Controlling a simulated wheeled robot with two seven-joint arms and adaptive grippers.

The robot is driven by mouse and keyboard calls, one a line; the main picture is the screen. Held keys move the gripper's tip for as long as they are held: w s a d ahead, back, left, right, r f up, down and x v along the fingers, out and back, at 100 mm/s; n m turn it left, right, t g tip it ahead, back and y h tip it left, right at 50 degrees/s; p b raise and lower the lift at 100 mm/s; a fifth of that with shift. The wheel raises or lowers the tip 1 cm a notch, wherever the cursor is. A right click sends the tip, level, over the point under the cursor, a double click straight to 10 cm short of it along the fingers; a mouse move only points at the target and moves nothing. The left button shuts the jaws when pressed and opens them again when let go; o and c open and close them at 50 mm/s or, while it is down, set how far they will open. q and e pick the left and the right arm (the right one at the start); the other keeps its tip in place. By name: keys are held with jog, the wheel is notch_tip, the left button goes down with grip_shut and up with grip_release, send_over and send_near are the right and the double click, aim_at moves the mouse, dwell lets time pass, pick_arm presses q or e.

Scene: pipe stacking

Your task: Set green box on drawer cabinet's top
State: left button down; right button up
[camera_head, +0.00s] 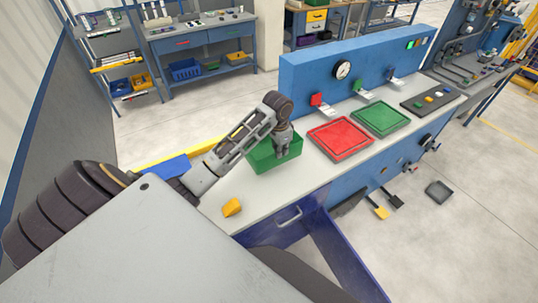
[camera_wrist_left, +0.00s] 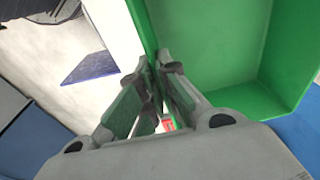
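The green box (camera_head: 262,158), an open-topped bin, is at the left end of the worktop beside the upright blue panel. I cannot tell whether it rests on the surface or hangs just above it. My left gripper (camera_head: 283,153) points down at the box's right side. In the left wrist view, the box (camera_wrist_left: 215,45) fills the upper right, and the gripper's fingers (camera_wrist_left: 158,62) are close together with the box's wall edge between their tips. My right gripper is out of view.
The worktop (camera_head: 260,200) holds a yellow block (camera_head: 232,207), a red tray (camera_head: 341,138) and a green tray (camera_head: 380,117). The blue panel (camera_head: 310,75) rises behind them. A drawer handle (camera_head: 290,216) is at the front. Open floor (camera_head: 200,115) lies beyond the left end.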

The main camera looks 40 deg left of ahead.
aim_at(280, 164)
pick_arm(q)
jog(key=shift+f+p, duration=0.45)
jog(key=shift+f, duration=2.65)
jog(key=shift+f, duration=1.9)
jog(key=c, duration=1.6)
grip_release()
jog(key=shift+f, duration=0.1)
jog(key=shift+c, duration=0.2)
notch_tip(280, 164, up, 12)
jog(key=s+b, duration=0.1)
jog(key=shift+s+a, duration=0.15)
jog(key=shift+s, duration=0.1)
